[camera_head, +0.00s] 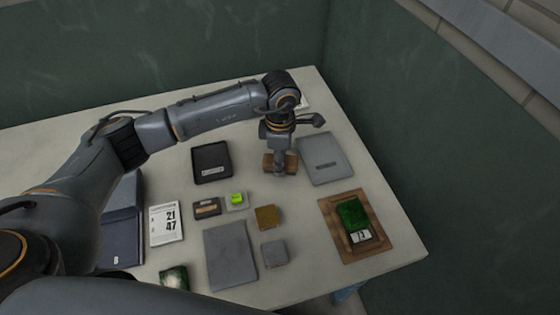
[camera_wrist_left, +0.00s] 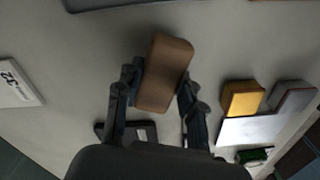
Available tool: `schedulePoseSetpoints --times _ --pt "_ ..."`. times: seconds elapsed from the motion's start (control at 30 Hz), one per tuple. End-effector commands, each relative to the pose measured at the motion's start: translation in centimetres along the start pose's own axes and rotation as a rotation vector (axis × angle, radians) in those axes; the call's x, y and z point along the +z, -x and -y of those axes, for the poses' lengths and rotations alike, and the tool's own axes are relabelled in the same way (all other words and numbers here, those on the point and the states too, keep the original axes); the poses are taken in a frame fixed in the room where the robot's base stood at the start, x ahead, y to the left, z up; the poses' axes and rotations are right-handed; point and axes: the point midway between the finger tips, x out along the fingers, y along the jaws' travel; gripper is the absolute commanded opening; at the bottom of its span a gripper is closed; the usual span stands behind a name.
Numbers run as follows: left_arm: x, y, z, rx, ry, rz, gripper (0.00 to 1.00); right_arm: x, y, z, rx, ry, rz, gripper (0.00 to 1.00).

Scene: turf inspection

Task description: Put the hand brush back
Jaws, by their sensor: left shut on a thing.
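The hand brush (camera_head: 270,164) shows as a brown wooden block at the back middle of the table in the head view. My left gripper (camera_head: 281,168) points down over it and hides its middle. In the left wrist view the brush (camera_wrist_left: 165,72) lies slightly tilted between the two fingers of the left gripper (camera_wrist_left: 158,92), which are shut on it. The brush is at or just above the tabletop; I cannot tell whether it touches. Its bristles are not visible. My right gripper is not in view.
A black tray (camera_head: 211,178) lies left of the brush and a grey tray (camera_head: 326,172) right. In front are an ochre block (camera_head: 267,217), a grey block (camera_head: 273,253) and a grey pad (camera_head: 229,262). Green turf (camera_head: 352,214) sits on a brown board (camera_head: 377,237). Walls stand behind and right.

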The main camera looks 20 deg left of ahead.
Motion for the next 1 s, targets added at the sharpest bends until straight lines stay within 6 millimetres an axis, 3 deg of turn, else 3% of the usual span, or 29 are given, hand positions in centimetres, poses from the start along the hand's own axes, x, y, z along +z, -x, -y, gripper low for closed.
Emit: schedulePoseSetpoints --times 0.1,0.47,0.5,0.6,1.0 --pt "0.0 -1.5 0.1 -0.002 0.000 -0.001 0.13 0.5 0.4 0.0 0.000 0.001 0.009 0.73" --pt "0.0 -2.1 0.1 0.000 0.000 -0.001 0.13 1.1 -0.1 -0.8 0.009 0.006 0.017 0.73" --pt "0.0 -2.1 0.1 0.000 0.000 -0.001 0.40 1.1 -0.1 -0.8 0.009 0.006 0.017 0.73" --pt "0.0 -2.0 0.1 0.000 0.000 -0.001 0.61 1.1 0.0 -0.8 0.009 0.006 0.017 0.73" --pt "0.0 -1.4 0.1 0.000 0.000 0.000 0.61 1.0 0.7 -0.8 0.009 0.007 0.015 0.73"
